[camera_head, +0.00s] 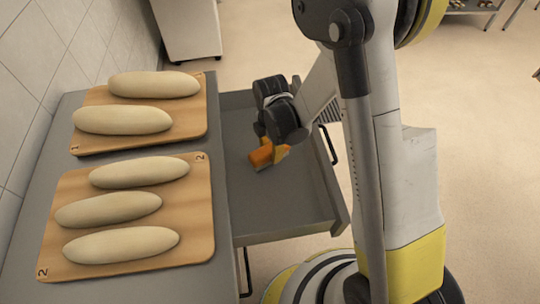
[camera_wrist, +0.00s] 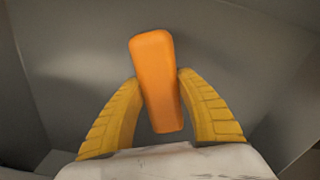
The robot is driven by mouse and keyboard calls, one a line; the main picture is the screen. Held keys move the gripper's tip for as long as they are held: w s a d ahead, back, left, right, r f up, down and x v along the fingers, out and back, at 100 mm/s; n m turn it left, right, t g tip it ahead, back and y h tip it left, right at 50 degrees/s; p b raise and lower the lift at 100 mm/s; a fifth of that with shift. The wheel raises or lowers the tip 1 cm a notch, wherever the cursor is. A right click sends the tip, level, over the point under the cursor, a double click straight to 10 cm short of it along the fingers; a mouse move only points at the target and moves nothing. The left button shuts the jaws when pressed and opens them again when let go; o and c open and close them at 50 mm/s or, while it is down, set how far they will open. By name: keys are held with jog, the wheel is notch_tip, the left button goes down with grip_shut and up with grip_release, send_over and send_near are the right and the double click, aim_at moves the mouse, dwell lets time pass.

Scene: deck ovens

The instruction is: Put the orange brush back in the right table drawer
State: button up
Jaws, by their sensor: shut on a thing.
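The orange brush (camera_head: 261,153) is held in my gripper (camera_head: 278,151), over the inside of the open grey table drawer (camera_head: 290,212). In the wrist view the orange brush (camera_wrist: 157,82) stands out between the two yellow fingers of my gripper (camera_wrist: 160,85), which press on it from both sides. The grey drawer walls and floor (camera_wrist: 75,45) show around it. I cannot tell whether the brush touches the drawer floor. Only an orange block-like part of the brush shows; any bristles are hidden.
The grey table (camera_head: 225,225) carries two wooden boards, one (camera_head: 88,146) with two pale loaves and one (camera_head: 60,258) with three. A tiled wall (camera_head: 30,60) runs along the left. The drawer has a dark handle (camera_head: 328,145) at its right edge. The drawer's front area is bare.

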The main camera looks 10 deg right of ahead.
jog(key=shift+f, duration=0.65)
jog(key=shift+f, duration=0.15)
jog(key=o, duration=1.3)
